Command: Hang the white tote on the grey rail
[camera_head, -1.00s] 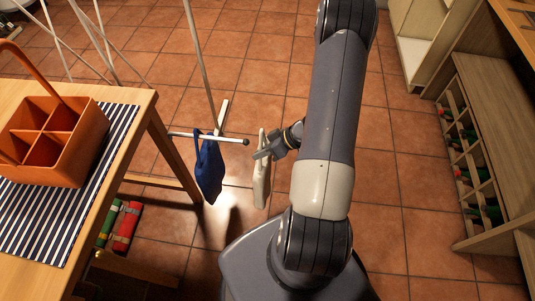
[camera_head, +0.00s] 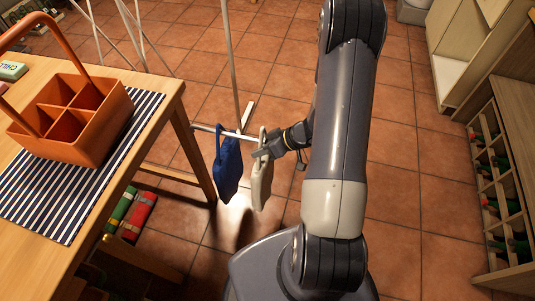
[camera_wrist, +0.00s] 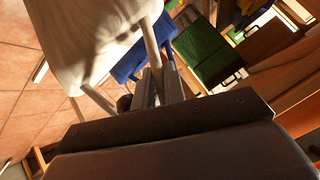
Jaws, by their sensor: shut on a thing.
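The white tote (camera_head: 262,182) hangs upright from my gripper (camera_head: 263,153), which is shut on its handle. The grey rail (camera_head: 209,129) juts out to the right past the table, and a blue tote (camera_head: 229,168) hangs on it. In the head view the white tote's handle overlaps the rail's free end, just right of the blue tote; I cannot tell if the rail passes through the loop. The wrist view shows the white tote (camera_wrist: 85,40) large at upper left, my gripper (camera_wrist: 160,88) at its strap, and part of the blue tote (camera_wrist: 135,60) beyond.
A wooden table (camera_head: 40,70) at left bears a striped runner (camera_head: 45,205) and an orange caddy (camera_head: 95,130). Red and green rolled things (camera_head: 130,215) lie below it. A pale stand post (camera_head: 229,60) rises behind the rail. A bottle rack (camera_head: 505,180) stands at right. Floor between is open.

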